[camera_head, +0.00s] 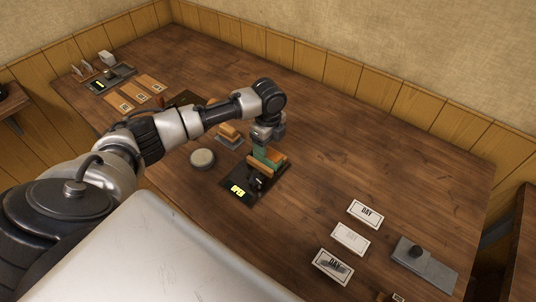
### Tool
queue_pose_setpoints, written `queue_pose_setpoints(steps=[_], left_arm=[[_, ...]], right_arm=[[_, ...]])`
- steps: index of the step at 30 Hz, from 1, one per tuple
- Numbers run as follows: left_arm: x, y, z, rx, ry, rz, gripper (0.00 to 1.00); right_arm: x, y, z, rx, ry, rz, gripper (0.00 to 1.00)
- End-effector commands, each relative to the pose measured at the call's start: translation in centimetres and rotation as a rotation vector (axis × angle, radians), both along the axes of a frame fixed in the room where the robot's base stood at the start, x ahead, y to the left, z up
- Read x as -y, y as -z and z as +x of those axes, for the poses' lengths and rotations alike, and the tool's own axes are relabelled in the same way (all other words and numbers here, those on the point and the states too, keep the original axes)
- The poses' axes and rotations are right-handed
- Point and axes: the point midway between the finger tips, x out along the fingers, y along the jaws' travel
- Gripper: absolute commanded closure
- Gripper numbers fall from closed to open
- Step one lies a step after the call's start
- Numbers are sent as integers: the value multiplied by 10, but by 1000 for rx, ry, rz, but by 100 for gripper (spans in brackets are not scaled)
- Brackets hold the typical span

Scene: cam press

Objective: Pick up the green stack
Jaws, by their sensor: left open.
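The green stack (262,154) is a small green piece among orange-brown wooden parts, standing on a dark base plate with a bright yellow-green label. My left gripper (266,143) reaches in from the left and points down right over the green piece. It is open. It hides the top of the stack, and I cannot tell whether its fingers are around the green or just above it. My right gripper is not in view.
A round grey disc (202,158) and a small wooden block on a dark pad (229,134) stand left of the stack. White "DAY" cards (365,213) and a grey plate with a black knob (424,267) lie at the right front. The table's back right is clear.

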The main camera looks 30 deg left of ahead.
Motion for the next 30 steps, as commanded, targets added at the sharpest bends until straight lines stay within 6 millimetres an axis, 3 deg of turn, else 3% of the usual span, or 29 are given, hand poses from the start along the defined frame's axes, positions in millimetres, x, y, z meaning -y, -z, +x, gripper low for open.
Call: queue_pose_setpoints(steps=[2,6,14,24,30], left_arm=[[0,11,-2,-3,0,-1,36],[0,25,-2,-1,1,1,36],[0,27,-2,1,2,1,38],[0,27,-2,1,1,1,90],[0,26,-1,2,1,1,92]], right_arm=[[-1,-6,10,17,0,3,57],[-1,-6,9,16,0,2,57],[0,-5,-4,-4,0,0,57],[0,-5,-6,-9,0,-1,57],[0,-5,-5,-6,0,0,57]])
